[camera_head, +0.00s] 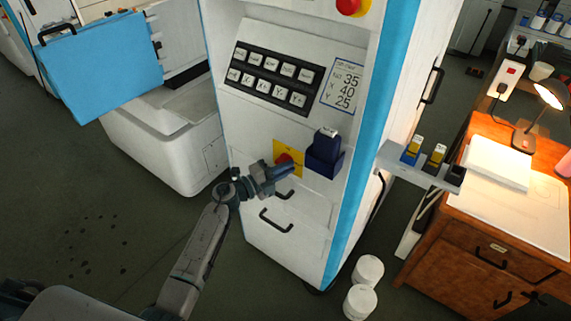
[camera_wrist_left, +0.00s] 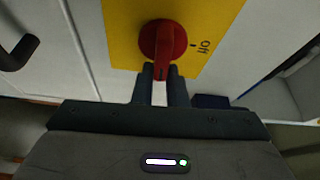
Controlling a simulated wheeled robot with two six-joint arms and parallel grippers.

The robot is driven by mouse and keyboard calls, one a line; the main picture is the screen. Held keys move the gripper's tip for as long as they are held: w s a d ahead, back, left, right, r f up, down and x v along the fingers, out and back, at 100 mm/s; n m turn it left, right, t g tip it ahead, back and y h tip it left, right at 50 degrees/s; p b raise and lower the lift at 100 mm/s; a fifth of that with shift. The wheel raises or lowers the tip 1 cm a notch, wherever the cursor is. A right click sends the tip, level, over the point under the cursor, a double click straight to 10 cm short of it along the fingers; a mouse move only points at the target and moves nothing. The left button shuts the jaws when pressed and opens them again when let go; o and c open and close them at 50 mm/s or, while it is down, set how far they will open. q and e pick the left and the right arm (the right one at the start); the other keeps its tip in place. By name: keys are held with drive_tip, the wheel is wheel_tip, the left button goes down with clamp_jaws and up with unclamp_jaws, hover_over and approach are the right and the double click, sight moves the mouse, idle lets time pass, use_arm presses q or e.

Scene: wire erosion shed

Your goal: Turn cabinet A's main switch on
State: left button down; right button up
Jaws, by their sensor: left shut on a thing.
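The main switch is a red rotary knob (camera_wrist_left: 163,45) on a yellow plate (camera_wrist_left: 215,15) with the word "Off" beside it, in the left wrist view. In the head view the yellow plate (camera_head: 277,148) is on the front of the white cabinet (camera_head: 232,137), with the red knob (camera_head: 283,159) partly hidden by my gripper. My left gripper (camera_head: 283,170) is at the knob. In the left wrist view its two fingers (camera_wrist_left: 161,78) are shut on the knob's handle, one on each side. My right gripper is not in view.
A dark blue holder (camera_head: 323,158) is mounted just right of the switch. Black drawer handles (camera_head: 276,221) stick out below it. A button panel (camera_head: 270,78) is above. A wooden desk (camera_head: 480,235) with a lit lamp (camera_head: 549,95) is at the right. White tubs (camera_head: 360,301) stand on the floor.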

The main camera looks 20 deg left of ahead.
use_arm(q)
drive_tip(key=shift+f+m, duration=0.2)
drive_tip(key=shift+m, duration=0.2)
drive_tip(key=shift+a, duration=0.1)
drive_tip(key=c, duration=1.5)
unclamp_jaws()
drive_tip(key=shift+o, duration=0.2)
drive_tip(key=b+v, duration=0.2)
drive_tip(key=v, duration=0.8)
drive_tip(key=shift+s+a+r, duration=0.25)
drive_tip(key=shift+a, duration=0.1)
drive_tip(key=shift+f, duration=0.1)
